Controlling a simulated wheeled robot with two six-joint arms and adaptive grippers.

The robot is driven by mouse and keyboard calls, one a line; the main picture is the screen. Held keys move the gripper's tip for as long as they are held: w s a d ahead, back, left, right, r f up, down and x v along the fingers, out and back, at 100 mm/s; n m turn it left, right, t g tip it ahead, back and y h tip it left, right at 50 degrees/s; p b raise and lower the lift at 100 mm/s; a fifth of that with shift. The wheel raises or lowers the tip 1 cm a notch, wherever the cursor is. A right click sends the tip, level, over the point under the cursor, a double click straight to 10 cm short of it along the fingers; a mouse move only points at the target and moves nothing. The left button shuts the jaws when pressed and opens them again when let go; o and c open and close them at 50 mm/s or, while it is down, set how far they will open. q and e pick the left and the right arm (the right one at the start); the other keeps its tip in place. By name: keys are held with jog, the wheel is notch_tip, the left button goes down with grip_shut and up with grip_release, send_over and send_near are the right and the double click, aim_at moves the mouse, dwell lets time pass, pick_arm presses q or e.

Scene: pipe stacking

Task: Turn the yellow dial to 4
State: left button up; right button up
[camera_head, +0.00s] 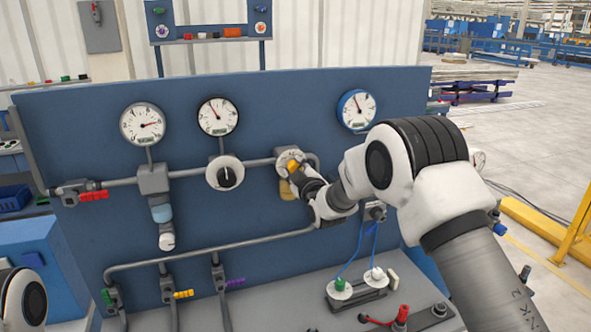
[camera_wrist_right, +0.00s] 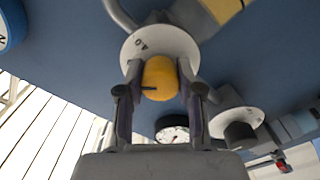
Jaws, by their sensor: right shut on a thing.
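The yellow dial (camera_head: 293,167) sits on a round white scale plate (camera_head: 285,156) on the blue panel's pipe. In the right wrist view, the yellow dial (camera_wrist_right: 160,80) is between the two fingers of my right gripper (camera_wrist_right: 159,84), which is shut on it. A short dark mark shows on the dial's face. Printed digits, seemingly a 4 and a 0, show on the scale plate (camera_wrist_right: 165,44) beyond it. In the head view my right gripper (camera_head: 303,180) partly covers the dial, so its setting cannot be read. My left gripper is not in view.
A white plate with a black knob (camera_head: 225,174) is left of the yellow dial. Gauges (camera_head: 143,123), (camera_head: 217,116) and a blue-rimmed gauge (camera_head: 356,110) hang above the pipe. Blue cables (camera_head: 352,262) and a red handle (camera_head: 402,313) are below.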

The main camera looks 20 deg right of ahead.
jog(key=shift+f+m+b, duration=0.2)
jog(key=shift+m+b, duration=0.5)
jog(key=shift+b, duration=0.45)
jog(key=m+b, duration=0.3)
jog(key=shift+b, duration=0.4)
jog(key=m+b, duration=0.2)
jog(key=m, duration=0.1)
jog(key=shift+b, duration=0.35)
jog(key=shift+r+m+b, duration=0.2)
jog(key=shift+m+b, duration=0.45)
jog(key=shift+m, duration=0.65)
jog(key=o, duration=1.2)
jog(key=shift+c, duration=0.2)
